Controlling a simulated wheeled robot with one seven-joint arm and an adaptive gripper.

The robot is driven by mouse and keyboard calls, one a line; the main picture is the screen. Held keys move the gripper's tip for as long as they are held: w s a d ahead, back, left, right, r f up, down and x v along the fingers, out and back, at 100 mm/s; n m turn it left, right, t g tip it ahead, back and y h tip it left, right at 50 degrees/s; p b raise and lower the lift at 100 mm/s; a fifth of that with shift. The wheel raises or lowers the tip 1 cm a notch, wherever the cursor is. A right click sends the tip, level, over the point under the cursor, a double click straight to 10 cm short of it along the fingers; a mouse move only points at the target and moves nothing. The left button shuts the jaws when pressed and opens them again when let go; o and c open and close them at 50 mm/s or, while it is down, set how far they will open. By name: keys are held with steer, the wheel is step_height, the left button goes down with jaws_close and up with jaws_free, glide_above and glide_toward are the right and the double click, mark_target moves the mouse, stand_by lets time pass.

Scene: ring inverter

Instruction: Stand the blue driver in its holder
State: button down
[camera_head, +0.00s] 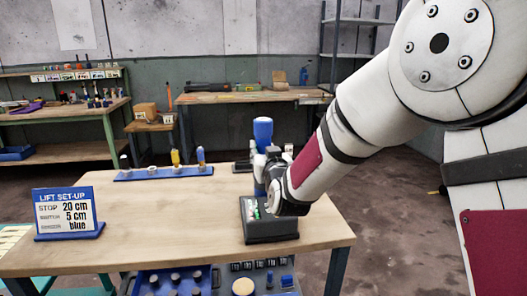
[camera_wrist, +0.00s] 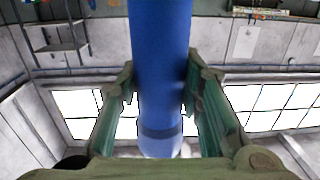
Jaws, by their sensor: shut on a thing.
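The blue driver (camera_wrist: 160,60) is a thick blue cylinder between the two fingers of my gripper (camera_wrist: 160,105) in the wrist view. A darker band and a pale end show low on it. In the head view its rounded blue top (camera_head: 262,131) stands up above my gripper (camera_head: 268,165), over the right side of the table. My gripper is shut on it. A low blue rack (camera_head: 140,176) lies at the back left of the table, apart from my gripper. It bears grey round pieces, a yellow-topped piece (camera_head: 175,157) and a smaller blue-topped piece (camera_head: 200,155). I cannot tell which place is the driver's holder.
A dark box (camera_head: 270,229) stands below my wrist near the table's right front. A sign (camera_head: 68,212) stands at the left edge. A blue tray (camera_head: 205,279) with round parts is below the front edge. The table middle (camera_head: 175,215) is clear.

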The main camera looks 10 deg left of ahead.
steer(key=c, duration=1.1)
jaws_free()
steer(key=shift+o, duration=0.2)
steer(key=shift+f, duration=0.2)
steer(key=s+d+r+m+g+h+p, duration=0.1)
steer(key=s+d+r+g+h+p, duration=0.1)
steer(key=s+d, duration=0.7)
steer(key=s+d+r+m+g+h+p, duration=0.1)
steer(key=s+d+r+g+p, duration=0.4)
steer(key=s, duration=1.8)
steer(key=s+d+r+m+g+h+p, duration=0.1)
steer(key=s+d+r+g+h+p, duration=0.1)
steer(key=s+d, duration=1.1)
steer(key=s+r+g+p, duration=0.1)
steer(key=s+g+p, duration=0.1)
steer(key=s+g, duration=0.1)
steer(key=shift+s+d+r+m+g+h+p, duration=0.3)
steer(key=shift+d+r+m+h, duration=0.05)
steer(key=shift+d+m+h, duration=0.05)
